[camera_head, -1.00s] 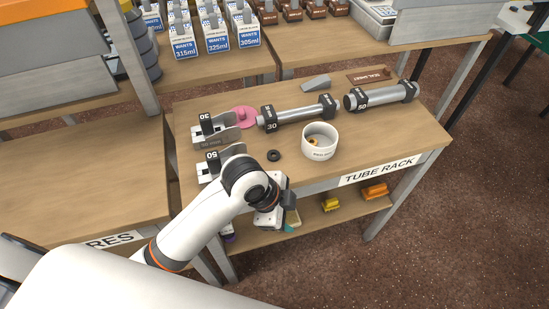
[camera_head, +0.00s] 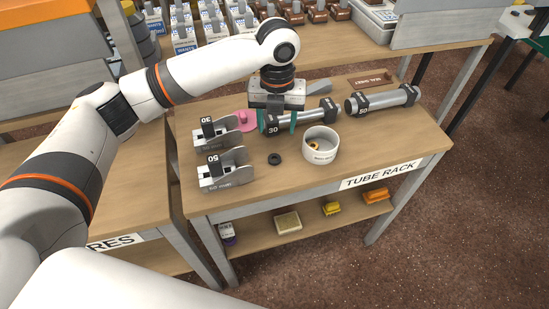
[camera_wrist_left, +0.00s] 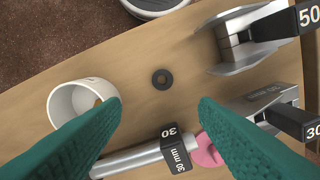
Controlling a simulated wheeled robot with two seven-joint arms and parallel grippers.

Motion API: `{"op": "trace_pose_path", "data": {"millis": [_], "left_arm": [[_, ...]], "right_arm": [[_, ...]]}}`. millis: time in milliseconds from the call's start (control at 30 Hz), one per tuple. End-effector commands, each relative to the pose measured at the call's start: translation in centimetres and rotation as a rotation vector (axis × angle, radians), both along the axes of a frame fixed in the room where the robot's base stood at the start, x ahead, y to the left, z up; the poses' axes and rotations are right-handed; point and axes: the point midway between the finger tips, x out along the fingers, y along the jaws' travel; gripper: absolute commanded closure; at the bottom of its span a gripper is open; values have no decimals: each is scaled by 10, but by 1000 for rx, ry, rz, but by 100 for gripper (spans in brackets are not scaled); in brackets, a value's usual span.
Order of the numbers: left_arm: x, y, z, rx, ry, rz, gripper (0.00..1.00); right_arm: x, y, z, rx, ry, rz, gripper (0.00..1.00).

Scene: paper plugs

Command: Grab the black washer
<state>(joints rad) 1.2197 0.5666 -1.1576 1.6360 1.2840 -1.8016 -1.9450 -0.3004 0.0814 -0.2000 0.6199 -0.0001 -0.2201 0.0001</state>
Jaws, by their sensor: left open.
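The black washer (camera_head: 274,159) lies flat on the wooden table, between the 50 mm holder and the white bowl. In the left wrist view the washer (camera_wrist_left: 162,79) is a small dark ring in the upper middle, clear of everything around it. My left gripper (camera_head: 279,128) points down above the table, behind the washer and close to the 30 mm tube. Its green fingers (camera_wrist_left: 160,115) are spread wide apart with nothing gripped between them. My right gripper does not show.
The white bowl (camera_head: 320,146) with a brass-coloured piece inside stands right of the washer. Metal holders marked 30 (camera_head: 218,131) and 50 (camera_head: 224,172) stand left. The 30 mm tube (camera_head: 315,114), a pink disc (camera_head: 246,119) and the 50 mm tube (camera_head: 382,98) lie behind.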

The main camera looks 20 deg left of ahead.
Motion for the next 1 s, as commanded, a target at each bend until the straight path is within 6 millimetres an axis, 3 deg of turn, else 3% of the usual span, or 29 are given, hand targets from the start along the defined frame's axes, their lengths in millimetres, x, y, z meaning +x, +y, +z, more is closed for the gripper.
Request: {"op": "trace_pose_path", "data": {"millis": [133,467,700,1000], "left_arm": [[-1,0,-28,0,3,1,45],[-2,2,-58,0,1,2,45],[-5,3,-92,-1,0,2,45],[-5,3,-99,-2,-2,1,45]], "right_arm": [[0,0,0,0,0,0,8],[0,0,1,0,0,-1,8],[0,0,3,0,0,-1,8],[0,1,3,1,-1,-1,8]]}}
